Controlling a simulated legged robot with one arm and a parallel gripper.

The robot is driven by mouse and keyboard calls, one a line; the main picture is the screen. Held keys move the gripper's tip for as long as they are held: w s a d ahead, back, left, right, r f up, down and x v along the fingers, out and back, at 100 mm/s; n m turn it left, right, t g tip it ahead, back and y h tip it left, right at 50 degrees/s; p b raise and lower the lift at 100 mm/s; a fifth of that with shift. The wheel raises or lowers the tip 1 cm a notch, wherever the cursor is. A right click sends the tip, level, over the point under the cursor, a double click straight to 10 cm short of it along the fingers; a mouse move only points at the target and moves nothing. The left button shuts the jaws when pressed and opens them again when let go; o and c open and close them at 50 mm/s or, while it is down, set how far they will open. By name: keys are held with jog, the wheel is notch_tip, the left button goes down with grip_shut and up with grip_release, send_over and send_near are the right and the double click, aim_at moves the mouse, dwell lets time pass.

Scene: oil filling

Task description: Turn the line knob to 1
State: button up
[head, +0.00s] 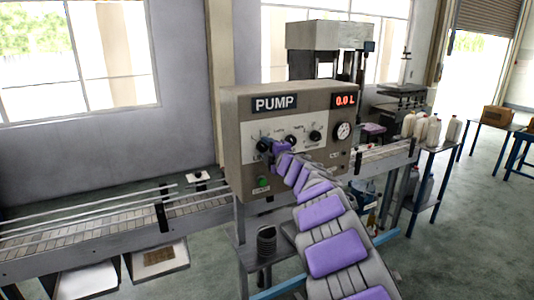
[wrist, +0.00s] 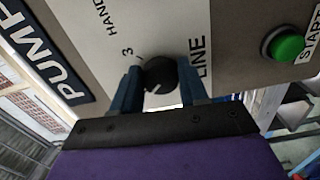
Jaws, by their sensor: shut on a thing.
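The grey pump box (head: 232,120) has a row of black knobs on its pale panel. The left one, the line knob (head: 263,145), is partly hidden by my gripper (head: 276,148). In the wrist view, the black line knob (wrist: 160,72) sits beside the word LINE, with a white mark on its lower side. My gripper (wrist: 161,84) has its two blue fingers on either side of this knob and is shut on it. A "3" shows to the knob's upper left; the other position numbers are hidden or not readable. The red display (head: 345,100) reads 0.0 L.
The green start button (head: 263,182) is below the knobs; it also shows in the wrist view (wrist: 287,46). A round gauge (head: 343,131) is at the panel's right. A conveyor (head: 95,228) runs behind and beside the box. White bottles (head: 433,132) stand on a table at right.

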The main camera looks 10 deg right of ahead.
jog(key=shift+f+n, duration=0.45)
jog(key=shift+n, duration=0.05)
jog(key=o, duration=1)
jog(key=shift+r, duration=0.15)
jog(key=shift+o, duration=0.3)
jog(key=shift+a+r, duration=0.1)
jog(key=shift+s, duration=0.1)
jog(key=v, duration=1.7)
